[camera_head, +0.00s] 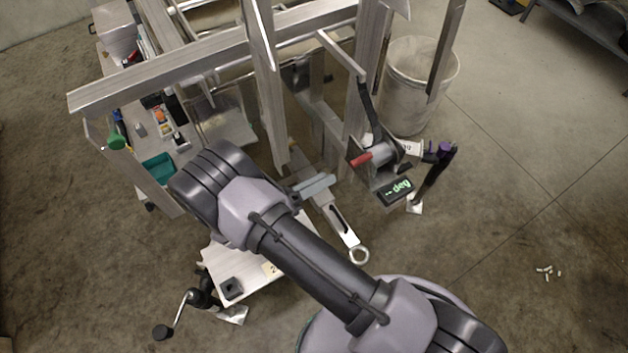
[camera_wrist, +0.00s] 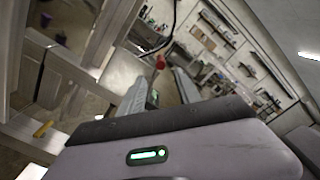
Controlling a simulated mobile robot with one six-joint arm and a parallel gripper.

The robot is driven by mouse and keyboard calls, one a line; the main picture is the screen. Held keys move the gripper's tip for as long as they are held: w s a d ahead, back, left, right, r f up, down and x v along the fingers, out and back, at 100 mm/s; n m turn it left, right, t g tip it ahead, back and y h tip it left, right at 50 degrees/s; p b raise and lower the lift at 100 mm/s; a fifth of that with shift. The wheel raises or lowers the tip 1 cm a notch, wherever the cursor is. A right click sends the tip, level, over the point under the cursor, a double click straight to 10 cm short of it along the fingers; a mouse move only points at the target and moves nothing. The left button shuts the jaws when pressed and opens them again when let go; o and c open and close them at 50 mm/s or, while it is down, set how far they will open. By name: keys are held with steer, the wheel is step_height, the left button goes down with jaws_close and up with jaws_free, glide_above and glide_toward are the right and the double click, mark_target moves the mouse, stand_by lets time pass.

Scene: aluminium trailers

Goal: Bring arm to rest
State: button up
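My arm (camera_head: 320,265) reaches from the lower right toward the upper left in the head view, bent at the joint on the left. The end of my gripper (camera_head: 314,186) shows as grey fingers beside the trailer's front frame, partly hidden behind the arm. In the wrist view, the two fingers of my gripper (camera_wrist: 161,88) stand apart with nothing visible between them. The aluminium trailer frame (camera_head: 160,69) fills the upper part of the head view. The trailer tongue with a ring end (camera_head: 342,222) lies just below the gripper in the picture.
A white board (camera_head: 262,286) and a crank jack (camera_head: 190,301) lie below the arm. A grey bin (camera_head: 418,85) stands behind. Floor at right is mostly clear.

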steer(key=shift+v, duration=1)
steer(key=s+d+r+m+g+y+b, duration=0.1)
steer(key=s+d+r+m+g+y, duration=0.15)
steer(key=d+r+m+g, duration=0.6)
steer(key=s+d+r+m+g+y+b, duration=0.1)
steer(key=s+d+r+m+g+y, duration=0.15)
steer(key=d+r+m, duration=0.6)
steer(key=s+a+r+m+t+y+b, duration=0.1)
steer(key=s+r+m+t+y, duration=0.2)
steer(key=m, duration=0.8)
steer(key=s+a+r+m+t+y+b, duration=0.1)
steer(key=s+a+r+m+t+y, duration=0.1)
steer(key=s+r+m+y, duration=0.3)
steer(key=m+t+y, duration=0.1)
steer(key=m+y, duration=0.2)
steer(key=m, duration=0.3)
steer(key=shift+s+m+y, duration=0.3)
steer(key=shift+s, duration=0.05)
